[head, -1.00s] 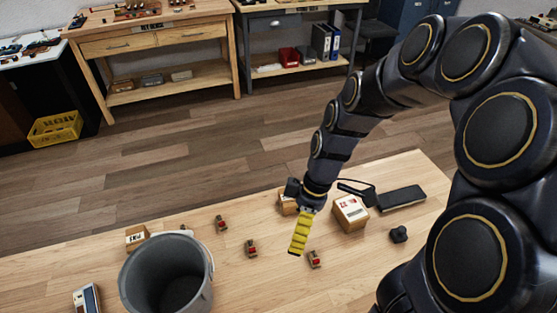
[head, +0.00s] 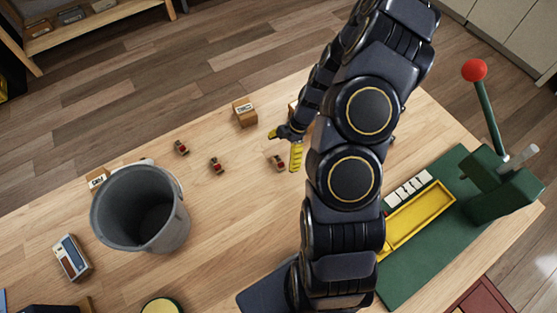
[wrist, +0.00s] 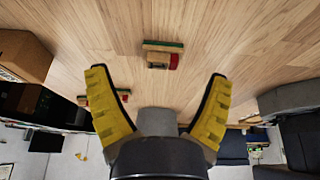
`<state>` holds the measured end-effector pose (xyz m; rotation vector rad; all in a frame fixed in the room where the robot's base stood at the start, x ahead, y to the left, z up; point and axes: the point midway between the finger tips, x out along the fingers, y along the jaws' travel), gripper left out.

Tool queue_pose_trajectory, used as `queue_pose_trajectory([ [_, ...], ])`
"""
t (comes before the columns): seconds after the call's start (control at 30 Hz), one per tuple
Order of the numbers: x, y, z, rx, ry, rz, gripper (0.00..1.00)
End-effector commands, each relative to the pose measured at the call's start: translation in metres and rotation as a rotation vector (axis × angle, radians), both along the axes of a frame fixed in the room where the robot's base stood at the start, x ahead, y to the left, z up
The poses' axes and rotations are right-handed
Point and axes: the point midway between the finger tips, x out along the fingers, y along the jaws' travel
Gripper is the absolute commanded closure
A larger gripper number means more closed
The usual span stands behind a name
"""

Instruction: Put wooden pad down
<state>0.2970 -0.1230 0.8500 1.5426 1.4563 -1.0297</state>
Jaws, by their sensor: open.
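Several small wooden pads with red parts sit on the light wooden table (head: 236,215) in the head view: one at the left (head: 181,147), one in the middle (head: 217,165) and one at the right (head: 278,162), beside my gripper (head: 284,148). My gripper's yellow fingers are spread, with nothing between them. In the wrist view, my gripper (wrist: 158,80) faces a pad (wrist: 160,54) with a green strip and a red end, standing on the table beyond the fingertips, apart from them. Another pad (wrist: 98,99) is partly hidden by the left finger.
A grey bucket (head: 143,220) stands at the left of the table. A cardboard box (head: 245,113) is behind the pads. A green mat (head: 420,262) with a yellow tray and a red-knobbed lever press (head: 505,182) is at the right. Bare table lies in front of the pads.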

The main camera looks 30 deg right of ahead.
Motion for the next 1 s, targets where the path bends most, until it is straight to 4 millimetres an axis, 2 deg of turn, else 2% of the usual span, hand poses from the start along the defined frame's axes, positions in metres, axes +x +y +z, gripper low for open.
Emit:
queue_pose_trajectory([
  [0.1, -0.003, 0.01, -0.018, 0.003, 0.005, 0.001, 0.18],
  [0.2, -0.002, 0.013, -0.028, 0.001, 0.003, 0.002, 0.18],
  [0.43, -0.001, 0.013, -0.029, -0.001, 0.0, 0.0, 0.18],
  [0.47, -0.001, 0.013, -0.029, -0.001, 0.0, 0.0, 0.28],
  [0.5, -0.001, 0.013, -0.029, -0.001, 0.0, 0.0, 0.44],
  [0.57, -0.001, 0.013, -0.029, -0.001, 0.0, 0.0, 0.69],
  [0.6, -0.001, 0.013, -0.029, -0.001, 0.0, 0.0, 0.73],
  [1.0, -0.002, 0.014, -0.027, 0.0, 0.001, 0.001, 0.78],
])
